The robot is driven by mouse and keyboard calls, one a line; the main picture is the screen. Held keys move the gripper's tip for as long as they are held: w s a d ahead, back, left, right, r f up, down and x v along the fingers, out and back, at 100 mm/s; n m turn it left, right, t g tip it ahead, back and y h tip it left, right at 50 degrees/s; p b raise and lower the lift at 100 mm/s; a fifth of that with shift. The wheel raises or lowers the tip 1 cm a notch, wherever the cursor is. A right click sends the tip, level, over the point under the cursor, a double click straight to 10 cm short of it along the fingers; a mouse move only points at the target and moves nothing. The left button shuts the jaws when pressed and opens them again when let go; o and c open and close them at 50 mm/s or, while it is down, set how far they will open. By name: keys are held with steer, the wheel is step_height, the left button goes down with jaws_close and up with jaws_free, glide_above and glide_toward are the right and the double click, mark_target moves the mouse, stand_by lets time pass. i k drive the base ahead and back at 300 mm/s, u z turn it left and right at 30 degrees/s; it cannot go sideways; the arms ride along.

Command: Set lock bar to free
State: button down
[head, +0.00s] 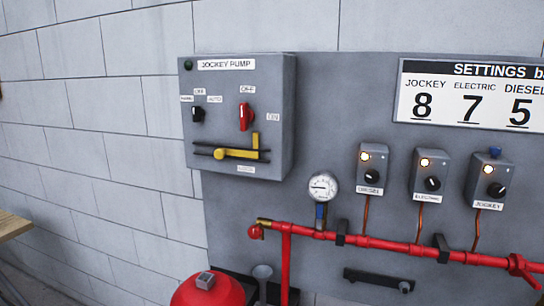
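The lock bar (238,154) is a yellow bar on the front of the grey jockey pump box (222,120), at the upper left of the head view. It lies nearly level along a dark rail, with a round yellow knob at its left end. A yellow upright tab stands at its right end, below the red switch (245,117), and does not appear to reach it. A small label (246,169) under the bar is too small to read surely. My gripper is not in view.
A black selector (197,115) sits left of the red switch, whose handle is upright near an OFF label. Right of the box are a pressure gauge (323,187), several grey setting units and a red pipe (370,242). A wooden edge (12,226) shows at far left.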

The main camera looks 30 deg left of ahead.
mark_target(219, 154)
steer(key=u, duration=1.7)
steer(key=k, duration=1.3)
steer(key=u, duration=0.35)
steer(key=i, duration=2.05)
steer(key=z, duration=0.9)
